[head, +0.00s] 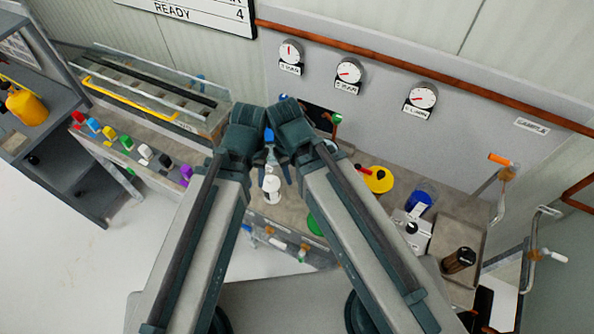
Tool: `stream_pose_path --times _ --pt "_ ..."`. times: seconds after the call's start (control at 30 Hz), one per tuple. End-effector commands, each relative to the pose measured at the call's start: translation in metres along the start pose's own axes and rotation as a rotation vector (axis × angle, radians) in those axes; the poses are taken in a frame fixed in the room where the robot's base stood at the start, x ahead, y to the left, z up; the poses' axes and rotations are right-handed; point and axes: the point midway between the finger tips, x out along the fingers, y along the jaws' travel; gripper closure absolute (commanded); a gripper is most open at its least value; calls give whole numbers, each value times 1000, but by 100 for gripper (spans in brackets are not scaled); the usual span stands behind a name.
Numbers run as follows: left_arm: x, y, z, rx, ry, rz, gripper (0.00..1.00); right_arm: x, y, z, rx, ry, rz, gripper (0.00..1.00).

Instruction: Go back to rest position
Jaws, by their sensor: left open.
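My two arms rise from the bottom of the head view and their ends come close together near the middle, over the bench. My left gripper (264,166) is open, with nothing seen between its fingers, and it points down at the bench. A white bottle (271,189) stands below it in the picture, apart from it as far as I can tell. My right gripper (287,170) is mostly hidden behind its own wrist, so its jaws are unclear.
Colored knobs (127,143) line the bench's left front edge beside a clear-covered case (150,90). A yellow disc (378,180), a blue cup (418,202) and a dark cylinder (458,260) stand right. Gauges (349,71) hang on the back panel. Pipes with handles (500,160) stick out at far right.

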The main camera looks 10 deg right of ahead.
Motion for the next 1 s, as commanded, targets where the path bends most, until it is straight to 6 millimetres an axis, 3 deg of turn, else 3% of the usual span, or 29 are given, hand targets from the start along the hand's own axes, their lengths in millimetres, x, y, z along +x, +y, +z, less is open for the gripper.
stream_pose_path --times 0.27,0.63,1.0 --pt "9 1 0 1 0 0 51 9 0 -1 3 0 -1 51" --pt "80 7 -5 7 0 -1 51 80 -7 -6 -2 0 0 51" --pt "78 7 -4 8 0 -2 51 78 -7 -6 -2 0 0 51"
